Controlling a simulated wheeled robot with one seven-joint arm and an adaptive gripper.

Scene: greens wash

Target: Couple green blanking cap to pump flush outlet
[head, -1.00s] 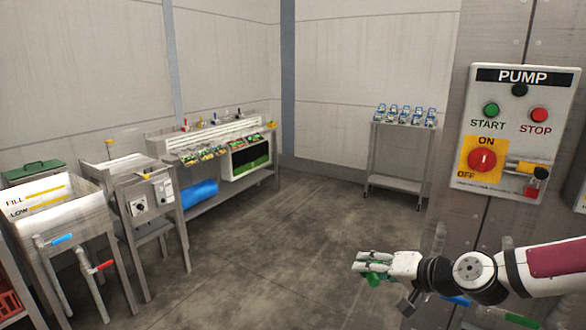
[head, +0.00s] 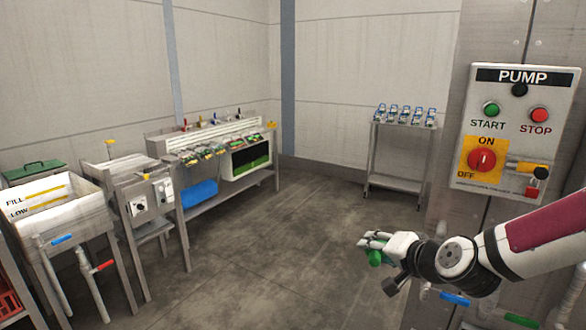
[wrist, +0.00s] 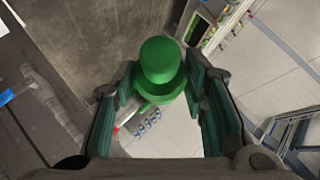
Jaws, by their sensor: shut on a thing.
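My gripper (head: 372,244) is at the lower right of the head view, held out over open floor. It is shut on the green blanking cap (head: 375,258), whose rounded body hangs just below the fingers. In the wrist view the cap (wrist: 161,62) sits between the green-padded fingers (wrist: 165,105), with its domed end and a wider flange showing. The cap is clear of any surface in the head view. I cannot make out the pump flush outlet in these frames.
A pump control panel (head: 519,180) is mounted on a post at the right, close above my arm. Sinks with pipes (head: 65,208) and a workbench (head: 235,182) stand at the left. A trolley (head: 398,150) with several small items stands at the back. The middle floor is clear.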

